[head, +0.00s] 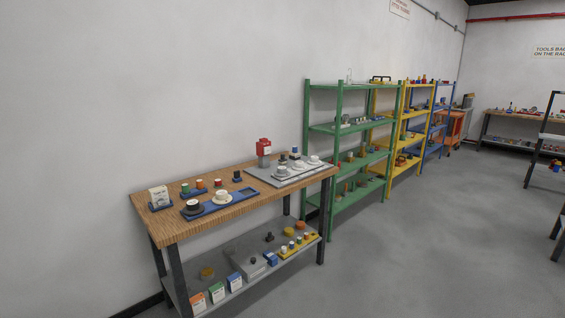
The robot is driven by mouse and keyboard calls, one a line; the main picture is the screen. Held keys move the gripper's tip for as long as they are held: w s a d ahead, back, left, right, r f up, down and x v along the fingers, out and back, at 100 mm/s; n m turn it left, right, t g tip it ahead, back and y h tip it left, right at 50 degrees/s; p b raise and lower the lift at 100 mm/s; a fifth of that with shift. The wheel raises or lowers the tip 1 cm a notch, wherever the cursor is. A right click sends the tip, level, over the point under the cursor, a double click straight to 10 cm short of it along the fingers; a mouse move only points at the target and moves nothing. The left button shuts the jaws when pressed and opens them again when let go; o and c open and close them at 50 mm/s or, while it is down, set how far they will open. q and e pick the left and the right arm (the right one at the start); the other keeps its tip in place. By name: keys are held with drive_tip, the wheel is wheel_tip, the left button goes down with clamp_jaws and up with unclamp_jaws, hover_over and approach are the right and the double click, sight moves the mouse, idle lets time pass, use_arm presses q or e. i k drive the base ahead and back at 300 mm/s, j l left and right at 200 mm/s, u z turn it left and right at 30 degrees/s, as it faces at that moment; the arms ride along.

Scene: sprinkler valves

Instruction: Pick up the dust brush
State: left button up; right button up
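I cannot make out a dust brush for certain; many items in view are too small to tell. A wooden-topped workbench (172,228) stands against the wall at left centre, with small parts on its top and lower shelf. Beyond it a green shelf rack (334,205), a yellow rack (392,165) and a blue rack (445,135) hold small tools and parts. Neither of my grippers is in view.
A red device (264,148) stands at the back of the bench near a grey plate (262,178). An orange cart (455,125) and another bench (490,122) stand far off. Dark frame legs edge the right side. The grey floor (420,250) between is clear.

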sight(282, 160)
drive_tip(key=i+l+z, duration=0.55)
drive_tip(key=i, duration=0.25)
drive_tip(key=i+z, duration=0.3)
drive_tip(key=i+l, duration=0.1)
drive_tip(key=i, duration=0.65)
drive_tip(key=i+l+u, duration=0.1)
drive_tip(key=i, duration=0.65)
